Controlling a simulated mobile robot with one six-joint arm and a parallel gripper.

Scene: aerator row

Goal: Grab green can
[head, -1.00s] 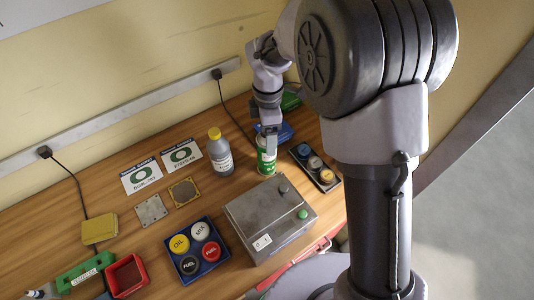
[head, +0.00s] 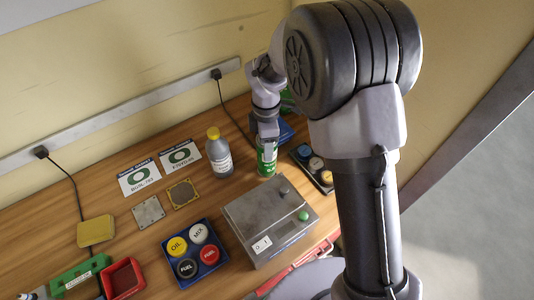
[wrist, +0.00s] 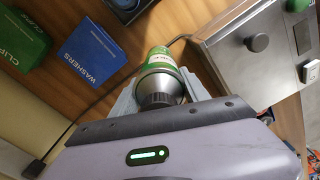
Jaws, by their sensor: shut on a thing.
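The green can (head: 267,163) stands upright on the wooden bench, right of the grey bottle and behind the grey metal box. In the wrist view the can (wrist: 160,62) shows its green and white side, with a silver shoulder and dark cap towards me. My gripper (head: 266,142) comes down on the can from above. In the wrist view my gripper (wrist: 160,85) has one finger on each side of the can and is shut on it. The can's base is partly hidden in the wrist view.
A grey bottle with a yellow cap (head: 219,158) stands left of the can. The grey metal box (head: 268,225) with a green button is in front. A blue washers box (wrist: 92,52) and green clips box (wrist: 22,38) lie close by. A tray of round knobs (head: 313,165) is at right.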

